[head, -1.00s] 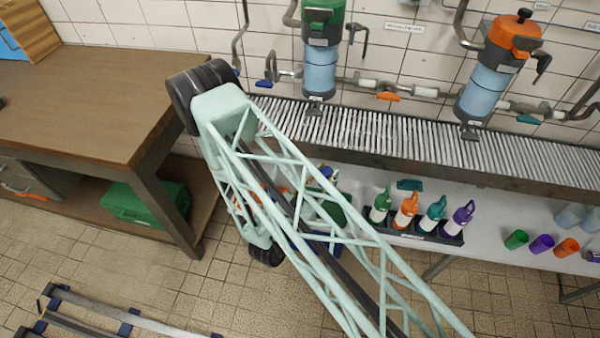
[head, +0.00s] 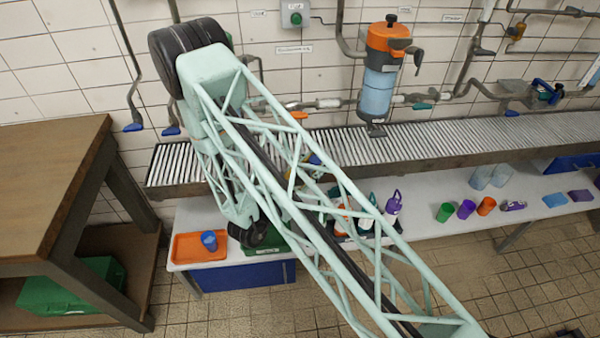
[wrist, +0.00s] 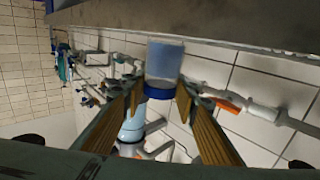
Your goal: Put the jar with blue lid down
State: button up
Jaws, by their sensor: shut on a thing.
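The jar with blue lid (wrist: 164,62) is in the middle of the wrist view, with a pale translucent blue body and a darker blue lid. In that view its lid points down and its body points up, toward a grey beam. My gripper (wrist: 160,88) is shut on it, with a yellow-brown finger on each side near the lid. In the head view my arm's lattice hides most of the gripper; a small blue and yellow patch shows through near the roller conveyor (head: 440,143). I cannot tell whether the jar touches anything below.
The grey beam (wrist: 200,25) crosses the top of the wrist view. An orange-topped dispenser (head: 380,70) and pipes line the wall. Below the conveyor, a white table carries an orange tray (head: 190,252) with a blue item, bottles, and several coloured cups. A wooden bench (head: 50,180) stands left.

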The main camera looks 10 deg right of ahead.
jog(key=w+d+r+m+g+h, duration=0.1)
jog(key=w+d+r+g+h, duration=0.1)
jog(key=d+r, duration=0.2)
jog(key=d, duration=0.3)
jog(key=shift+w+d+m, duration=0.35)
jog(key=shift+w+m, duration=0.05)
